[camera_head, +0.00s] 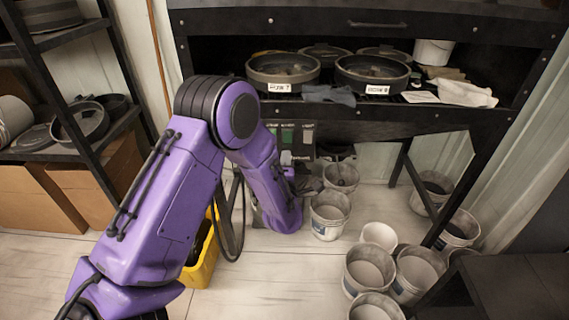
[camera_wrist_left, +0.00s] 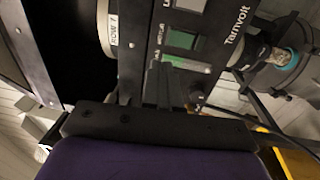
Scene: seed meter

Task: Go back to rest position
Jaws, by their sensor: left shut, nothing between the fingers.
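My left arm comes in from the left in the head view and bends down in front of the bench. My left gripper (camera_wrist_left: 160,80) is shut and empty in the wrist view, its dark fingers in front of a black control panel (camera_wrist_left: 205,20) with a lit green display and a dark knob. I cannot tell whether the fingertips touch the panel. In the head view the panel (camera_head: 291,135) hangs under the bench's front edge, and my forearm hides part of the area below it. My right gripper is not in view.
Round dark pans (camera_head: 283,70) with labels stand on the black bench. Several white buckets (camera_head: 330,212) stand on the floor below and to the right. A yellow bin (camera_head: 203,262) is partly behind my arm. A black shelf (camera_head: 82,140) stands at the left.

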